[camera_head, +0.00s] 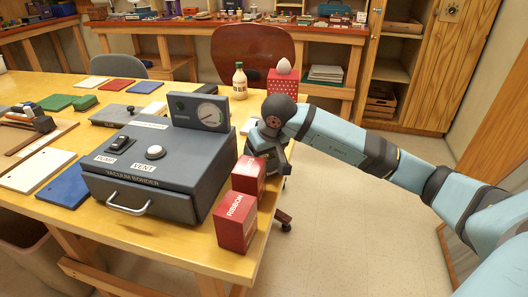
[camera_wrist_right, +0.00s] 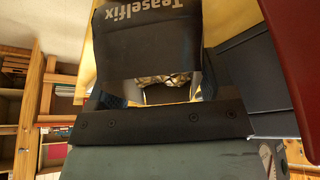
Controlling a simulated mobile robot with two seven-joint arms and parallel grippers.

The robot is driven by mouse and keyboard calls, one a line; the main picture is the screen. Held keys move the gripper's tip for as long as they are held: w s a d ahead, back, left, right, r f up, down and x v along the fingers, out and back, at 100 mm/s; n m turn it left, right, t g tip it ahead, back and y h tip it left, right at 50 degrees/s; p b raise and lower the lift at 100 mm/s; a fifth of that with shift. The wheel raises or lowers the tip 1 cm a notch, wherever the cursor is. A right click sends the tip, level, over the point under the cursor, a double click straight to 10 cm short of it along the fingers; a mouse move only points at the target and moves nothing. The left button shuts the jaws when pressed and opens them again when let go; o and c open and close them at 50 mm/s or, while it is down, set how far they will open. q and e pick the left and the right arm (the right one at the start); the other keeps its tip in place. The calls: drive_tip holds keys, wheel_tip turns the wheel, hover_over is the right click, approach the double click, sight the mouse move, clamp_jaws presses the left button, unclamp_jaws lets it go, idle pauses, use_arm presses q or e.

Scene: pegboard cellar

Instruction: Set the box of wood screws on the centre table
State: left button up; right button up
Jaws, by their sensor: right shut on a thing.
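In the head view my right gripper (camera_head: 268,153) is at the right edge of the yellow wooden table (camera_head: 190,250), just behind two red boxes. I take this for the box of wood screws. In the head view the gripper and wrist mostly hide it, and I cannot tell whether it touches the table. My left gripper is not in view.
A grey vacuum bonder (camera_head: 160,170) fills the table just left of the gripper. A red ribbon box (camera_head: 237,222) and another red box (camera_head: 248,175) stand near the front right edge. Behind are a bottle (camera_head: 240,81), a red dotted box (camera_head: 283,82) and a brown chair (camera_head: 253,45).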

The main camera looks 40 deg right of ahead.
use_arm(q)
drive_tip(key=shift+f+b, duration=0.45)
use_arm(e)
drive_tip(key=shift+f, duration=0.55)
drive_tip(key=o, duration=1.4)
drive_tip(key=p+v, duration=0.1)
drive_tip(key=v, duration=0.2)
drive_tip(key=shift+d+r, duration=0.1)
drive_tip(key=shift+r, duration=0.15)
use_arm(q)
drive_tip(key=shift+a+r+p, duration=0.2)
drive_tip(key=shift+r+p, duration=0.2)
drive_tip(key=shift+p, duration=0.35)
use_arm(e)
drive_tip(key=v, duration=1)
drive_tip(key=shift+s+r, duration=0.15)
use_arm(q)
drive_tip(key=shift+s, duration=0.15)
